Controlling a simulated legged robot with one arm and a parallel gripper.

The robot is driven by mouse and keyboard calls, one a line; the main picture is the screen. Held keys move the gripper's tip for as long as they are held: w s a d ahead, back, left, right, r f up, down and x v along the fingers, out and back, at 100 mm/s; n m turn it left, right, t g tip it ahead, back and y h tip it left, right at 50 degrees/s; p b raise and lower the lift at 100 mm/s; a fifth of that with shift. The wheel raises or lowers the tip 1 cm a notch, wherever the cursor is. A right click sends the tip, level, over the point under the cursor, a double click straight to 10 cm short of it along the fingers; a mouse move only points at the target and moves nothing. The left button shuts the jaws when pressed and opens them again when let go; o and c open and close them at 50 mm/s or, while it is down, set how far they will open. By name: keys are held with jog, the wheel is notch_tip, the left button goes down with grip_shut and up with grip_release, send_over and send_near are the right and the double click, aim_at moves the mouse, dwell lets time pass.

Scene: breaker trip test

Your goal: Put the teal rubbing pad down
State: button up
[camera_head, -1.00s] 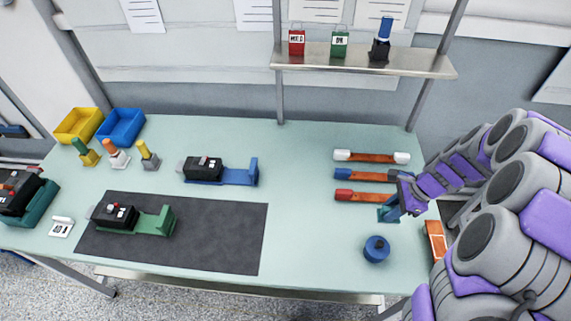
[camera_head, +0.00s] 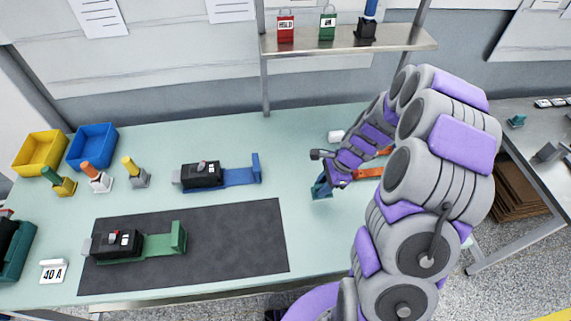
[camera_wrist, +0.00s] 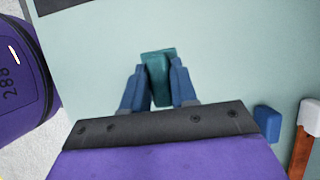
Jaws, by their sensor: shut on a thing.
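My gripper (camera_wrist: 157,88) is shut on the teal rubbing pad (camera_wrist: 158,66), which sticks out between the two blue fingers in the wrist view. In the head view my gripper (camera_head: 321,189) is over the right half of the pale green table (camera_head: 235,160), right of the blue fixture (camera_head: 235,177). The pad is small there and partly hidden by the fingers. Pale green tabletop lies behind the pad in the wrist view. I cannot tell whether the pad touches it.
An orange bar (camera_head: 368,174) lies right of my gripper, partly hidden by my arm. A dark mat (camera_head: 235,235) with a green fixture (camera_head: 165,245) is to the left. Yellow (camera_head: 40,157) and blue (camera_head: 91,147) bins stand at back left. Bare tabletop lies between mat and arm.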

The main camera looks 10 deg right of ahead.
jog(key=w+a, duration=0.1)
jog(key=w, duration=0.3)
jog(key=w+a+f+b, duration=0.1)
jog(key=w+a, duration=0.1)
jog(key=w, duration=0.2)
jog(key=w+a+b, duration=0.1)
jog(key=w, duration=0.4)
jog(key=shift+a+f, duration=0.2)
jog(key=shift+a, duration=0.1)
jog(key=shift+d+f+b, duration=0.15)
jog(key=shift+f+b, duration=0.2)
jog(key=shift+f, duration=0.6)
jog(key=shift+d+f+b, duration=0.15)
jog(key=shift+f+b, duration=0.15)
jog(key=shift+f, duration=0.6)
jog(key=shift+r, duration=0.15)
jog(key=shift+a, duration=0.1)
jog(key=o, duration=0.9)
jog(key=shift+o, duration=0.2)
